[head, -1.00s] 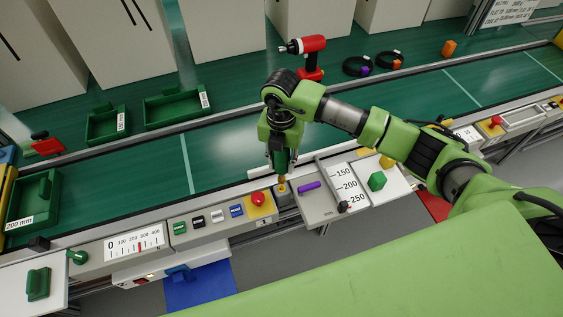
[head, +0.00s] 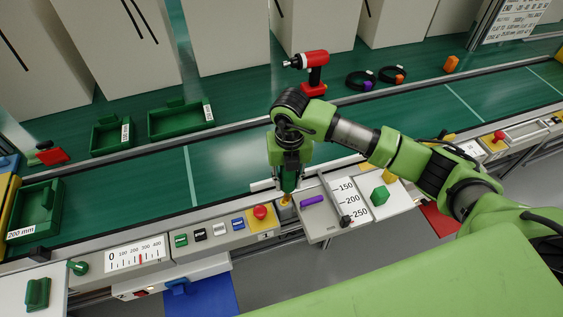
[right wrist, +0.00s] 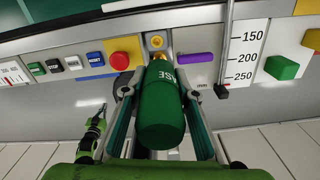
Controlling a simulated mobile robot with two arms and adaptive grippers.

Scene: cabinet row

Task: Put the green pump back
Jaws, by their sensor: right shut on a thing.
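The green pump (right wrist: 160,115) is a dark green bottle with white lettering on its side. My right gripper (right wrist: 158,90) is shut on it, a finger on each side. In the head view my right gripper (head: 288,185) points down over the front control panel, and the pump is mostly hidden between its fingers. A brass fitting (right wrist: 156,41) on the panel lies just past the pump's narrow end, between the red button and the purple bar. I cannot tell whether the pump touches it.
A red stop button (head: 260,212) on yellow lies left of the gripper. A purple bar (head: 312,200) and a scale panel (head: 350,195) with a green block (head: 380,195) lie to the right. Green trays (head: 180,119) and a red drill (head: 312,72) stand behind.

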